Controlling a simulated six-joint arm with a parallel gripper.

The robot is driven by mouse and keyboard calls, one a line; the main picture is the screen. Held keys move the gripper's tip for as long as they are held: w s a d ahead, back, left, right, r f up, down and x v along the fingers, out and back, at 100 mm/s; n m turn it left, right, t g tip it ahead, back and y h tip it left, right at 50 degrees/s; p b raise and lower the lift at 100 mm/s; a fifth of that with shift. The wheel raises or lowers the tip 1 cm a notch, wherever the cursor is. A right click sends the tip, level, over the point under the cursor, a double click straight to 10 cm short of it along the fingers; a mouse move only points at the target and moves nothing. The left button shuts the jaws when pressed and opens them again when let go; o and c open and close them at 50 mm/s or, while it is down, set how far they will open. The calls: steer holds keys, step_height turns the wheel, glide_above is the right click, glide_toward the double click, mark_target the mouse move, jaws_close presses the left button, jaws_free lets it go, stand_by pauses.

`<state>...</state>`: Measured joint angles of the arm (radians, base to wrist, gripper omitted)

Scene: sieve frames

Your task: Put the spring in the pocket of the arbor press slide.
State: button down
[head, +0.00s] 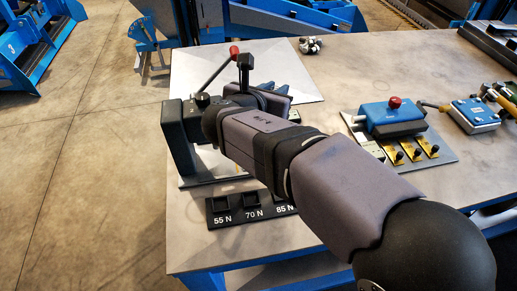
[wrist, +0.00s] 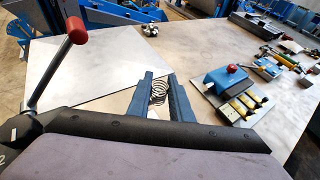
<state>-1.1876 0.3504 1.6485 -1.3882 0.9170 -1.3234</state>
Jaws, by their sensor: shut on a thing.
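My gripper (wrist: 159,78) is shut on a coiled metal spring (wrist: 158,93), which sits between its two blue-grey fingers in the wrist view. In the head view my arm reaches across the table and hides the spring; only part of the fingers shows beyond the wrist. The dark arbor press (head: 177,140) stands at the table's left side, with its red-knobbed lever (head: 221,66) tilted up. The lever also shows at the left of the wrist view (wrist: 57,66). The slide's pocket is hidden behind my arm, so I cannot tell how the spring lies relative to it.
A blue fixture (head: 392,118) with a red knob and yellow parts stands to the right. A pale sheet (head: 305,70) covers the back left of the table.

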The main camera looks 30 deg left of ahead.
steer(key=a+f+y, duration=0.1)
steer(key=f, duration=0.5)
steer(key=s+a+f+n, duration=0.1)
steer(key=f, duration=0.5)
steer(key=a+f+n+y, duration=0.1)
steer(key=f, duration=0.6)
steer(key=shift+s+a+g+y, duration=0.25)
steer(key=shift+a+g+y, duration=0.05)
steer(key=shift+a, duration=0.1)
steer(key=shift+f, duration=0.2)
steer(key=c, duration=2)
jaws_free()
steer(key=o, duration=0.4)
steer(key=shift+r, duration=0.1)
steer(key=shift+r+p, duration=0.1)
steer(key=shift+p, duration=0.2)
steer(key=b+v, duration=0.2)
steer(key=v, duration=1)
steer(key=shift+d, duration=0.1)
